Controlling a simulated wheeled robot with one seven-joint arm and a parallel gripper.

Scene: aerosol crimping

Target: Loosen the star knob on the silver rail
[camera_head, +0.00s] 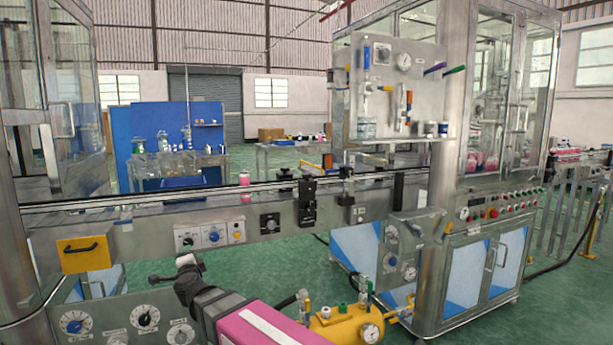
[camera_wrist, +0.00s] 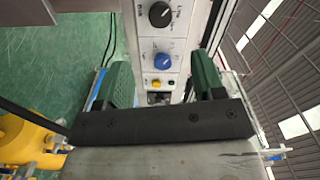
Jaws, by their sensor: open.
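The silver rail (camera_head: 140,201) runs along the conveyor across the head view. Dark clamp pieces sit on it, among them a small black one (camera_head: 285,174) and a taller black bracket (camera_head: 308,202). I cannot tell which of them bears the star knob; its lobes are too small to make out. My gripper is open in the wrist view (camera_wrist: 163,82), with two green fingers wide apart and nothing between them. Beyond the fingers is a steel control panel (camera_wrist: 161,50) with a black knob, a blue knob and a yellow button block. No star knob shows clearly in the wrist view.
A pink container (camera_head: 244,179) stands on the conveyor. The same kind of control boxes (camera_head: 213,236) hang on the conveyor front. A yellow tank (camera_head: 345,325) with a gauge stands low in front. A steel cabinet (camera_head: 480,275) closes off the right. Green floor lies between.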

